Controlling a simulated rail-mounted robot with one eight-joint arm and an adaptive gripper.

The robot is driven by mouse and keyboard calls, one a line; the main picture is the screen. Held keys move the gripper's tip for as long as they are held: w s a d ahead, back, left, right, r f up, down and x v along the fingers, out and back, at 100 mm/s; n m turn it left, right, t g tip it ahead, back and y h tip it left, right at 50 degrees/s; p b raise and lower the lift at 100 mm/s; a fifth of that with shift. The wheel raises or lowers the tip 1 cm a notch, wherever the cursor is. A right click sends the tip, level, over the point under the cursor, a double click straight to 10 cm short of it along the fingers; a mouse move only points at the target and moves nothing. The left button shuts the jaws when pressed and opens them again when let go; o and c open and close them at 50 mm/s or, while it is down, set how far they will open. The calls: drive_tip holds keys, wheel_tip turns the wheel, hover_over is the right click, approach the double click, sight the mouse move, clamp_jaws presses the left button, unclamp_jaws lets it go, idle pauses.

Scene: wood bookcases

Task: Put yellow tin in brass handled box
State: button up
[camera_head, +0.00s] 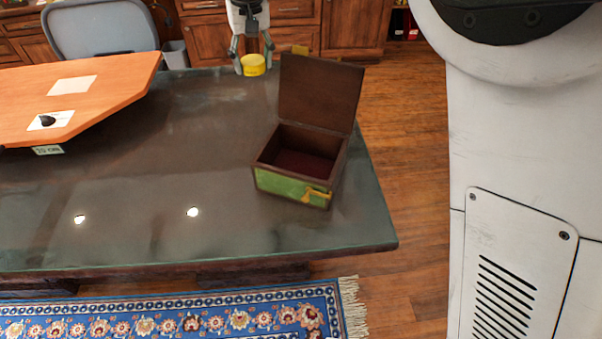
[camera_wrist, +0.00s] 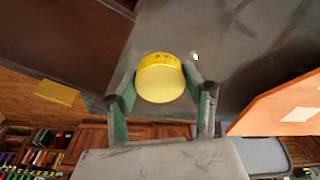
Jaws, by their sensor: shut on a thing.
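The yellow tin (camera_head: 253,65) is short and round and sits at the far edge of the dark table in the head view. My gripper (camera_head: 252,62) reaches it from behind, with one finger on each side. In the wrist view the tin (camera_wrist: 160,78) is between the green-padded fingertips of my gripper (camera_wrist: 160,88), which are shut on it. I cannot tell whether the tin touches the table. The brown box (camera_head: 299,165) stands on the table with its lid (camera_head: 319,92) upright and open. Its front is green with a brass clasp, and its dark red inside looks empty.
The dark table (camera_head: 150,200) is clear between the tin and the box. An orange board (camera_head: 70,95) with papers lies at the left. A grey chair (camera_head: 100,28) and a bin (camera_head: 175,54) stand behind the table. A patterned rug (camera_head: 180,315) lies in front.

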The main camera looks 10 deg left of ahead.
drive_tip(key=s+d+f+n+b, duration=0.1)
drive_tip(key=s+d+f+n, duration=0.15)
drive_tip(key=s+f, duration=0.55)
drive_tip(key=n, duration=0.3)
approach(302, 167)
drive_tip(key=shift+s+a+f+g, duration=0.15)
drive_tip(key=shift+s+f, duration=0.15)
drive_tip(key=shift+f, duration=0.3)
drive_tip(key=shift+s+d+f+g, duration=0.15)
drive_tip(key=shift+s+f, duration=0.2)
drive_tip(key=shift+f, duration=0.2)
drive_tip(key=shift+a+f+b, duration=0.1)
drive_tip(key=shift+f+b, duration=0.45)
drive_tip(key=shift+f, duration=1.75)
drive_tip(key=shift+f, duration=0.15)
drive_tip(key=o, duration=1.2)
